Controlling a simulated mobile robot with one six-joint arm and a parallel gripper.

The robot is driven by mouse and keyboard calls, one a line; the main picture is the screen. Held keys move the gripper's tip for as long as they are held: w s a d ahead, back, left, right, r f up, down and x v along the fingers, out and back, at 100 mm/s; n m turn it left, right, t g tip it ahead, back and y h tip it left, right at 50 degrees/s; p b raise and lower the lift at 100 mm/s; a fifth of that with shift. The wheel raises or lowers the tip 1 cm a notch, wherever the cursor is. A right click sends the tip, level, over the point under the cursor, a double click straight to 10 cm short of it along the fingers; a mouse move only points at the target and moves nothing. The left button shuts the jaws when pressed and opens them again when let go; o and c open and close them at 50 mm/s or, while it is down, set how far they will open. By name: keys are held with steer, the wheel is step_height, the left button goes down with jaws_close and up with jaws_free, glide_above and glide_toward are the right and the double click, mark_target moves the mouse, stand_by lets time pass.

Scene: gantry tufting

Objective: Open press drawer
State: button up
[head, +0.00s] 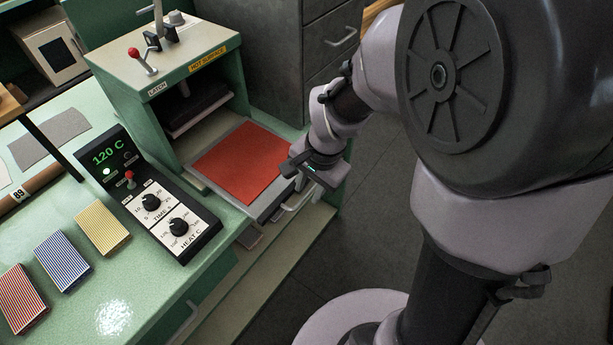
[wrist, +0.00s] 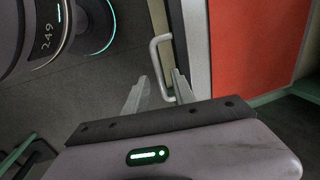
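The press (head: 170,75) is a green housing with a dark slot under its top. Its drawer (head: 268,203) is a grey tray bearing a flat red sheet (head: 243,160), and it stands out in front of the slot. The drawer's light handle (head: 288,207) is on the front edge; it also shows in the wrist view (wrist: 155,58). My gripper (head: 308,188) is at the handle. In the wrist view my gripper's two fingers (wrist: 158,85) are apart, with the handle's near end between them. I cannot tell whether either finger touches it.
A control box (head: 150,195) reading 120 C, with knobs and a red switch, stands left of the drawer on the green bench (head: 115,285). Several striped swatches (head: 62,260) lie further left. A dark cabinet (head: 280,50) stands behind.

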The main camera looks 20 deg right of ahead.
step_height(320, 180, up, 17)
steer(key=s+d+p, duration=0.2)
steer(key=p, duration=0.5)
steer(key=shift+s+p, duration=0.4)
steer(key=s+a+r+n+t+b, duration=0.3)
steer(key=s+a+n+t, duration=0.1)
steer(key=s, duration=0.6)
steer(key=a+n, duration=0.1)
steer(key=n, duration=0.1)
steer(key=shift+s+a+n+y, duration=0.3)
steer(key=shift+s+y, duration=0.05)
steer(key=shift+y, duration=0.05)
steer(key=shift+r, duration=0.1)
stand_by(0.6)
